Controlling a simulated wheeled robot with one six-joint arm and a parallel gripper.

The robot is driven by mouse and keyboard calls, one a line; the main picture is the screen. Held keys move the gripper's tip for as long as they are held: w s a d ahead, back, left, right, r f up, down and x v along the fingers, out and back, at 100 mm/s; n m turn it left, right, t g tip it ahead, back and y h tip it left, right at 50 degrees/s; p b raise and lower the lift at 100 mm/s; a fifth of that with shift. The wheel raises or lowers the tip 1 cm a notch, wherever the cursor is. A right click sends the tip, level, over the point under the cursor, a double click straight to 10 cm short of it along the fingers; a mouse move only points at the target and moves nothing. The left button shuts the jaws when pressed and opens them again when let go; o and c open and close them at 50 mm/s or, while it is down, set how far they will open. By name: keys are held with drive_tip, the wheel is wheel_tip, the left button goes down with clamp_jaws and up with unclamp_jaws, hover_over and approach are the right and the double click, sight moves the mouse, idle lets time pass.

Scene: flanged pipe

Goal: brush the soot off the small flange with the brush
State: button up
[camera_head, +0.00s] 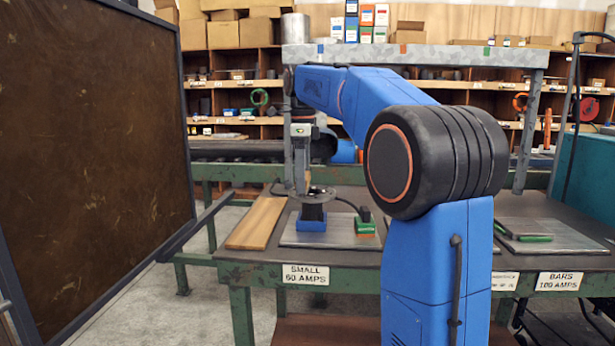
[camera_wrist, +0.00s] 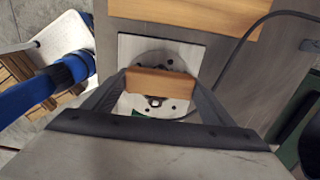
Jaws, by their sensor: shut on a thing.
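In the wrist view the flange (camera_wrist: 180,60) is a round grey plate with a ring of dark holes, partly hidden behind the brush. Soot on it is hard to make out. My gripper (camera_wrist: 160,86) is shut on the brush (camera_wrist: 161,82), whose wooden back spans between the two fingertips. In the head view my gripper (camera_head: 301,178) points down right over the flange. The bristles are hidden, so I cannot tell whether they touch it.
A wooden board (camera_head: 257,222) lies left of the flange. A green and orange block (camera_head: 364,226) with a dark cable stands close at its right on a metal plate (camera_head: 342,238). A large dark panel (camera_head: 90,130) stands at the left. An overhead beam (camera_head: 460,56) crosses above the bench.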

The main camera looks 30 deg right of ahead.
drive_tip(key=shift+w+a, duration=0.45)
drive_tip(key=shift+a, duration=0.25)
drive_tip(key=shift+s+d, duration=0.8)
drive_tip(key=shift+d, duration=0.4)
drive_tip(key=shift+s+d, duration=0.8)
drive_tip(key=shift+d, duration=0.35)
drive_tip(key=shift+s+d, duration=0.8)
drive_tip(key=shift+d, duration=0.4)
drive_tip(key=shift+w+a, duration=0.8)
drive_tip(key=shift+a, duration=0.4)
drive_tip(key=shift+w+a, duration=0.85)
drive_tip(key=shift+a, duration=0.3)
drive_tip(key=shift+w+a, duration=0.8)
drive_tip(key=shift+a, duration=0.4)
drive_tip(key=shift+s+d, duration=0.8)
drive_tip(key=shift+d, duration=0.4)
drive_tip(key=shift+s+d, duration=0.85)
drive_tip(key=shift+d, duration=0.3)
drive_tip(key=shift+s+d, duration=0.8)
drive_tip(key=shift+d, duration=0.4)
drive_tip(key=shift+w+a, duration=0.8)
drive_tip(key=shift+a, duration=0.4)
drive_tip(key=shift+w+a, duration=0.85)
drive_tip(key=shift+a, duration=0.3)
drive_tip(key=shift+w+a, duration=0.8)
drive_tip(key=shift+a, duration=0.4)
drive_tip(key=shift+s+d, duration=0.1)
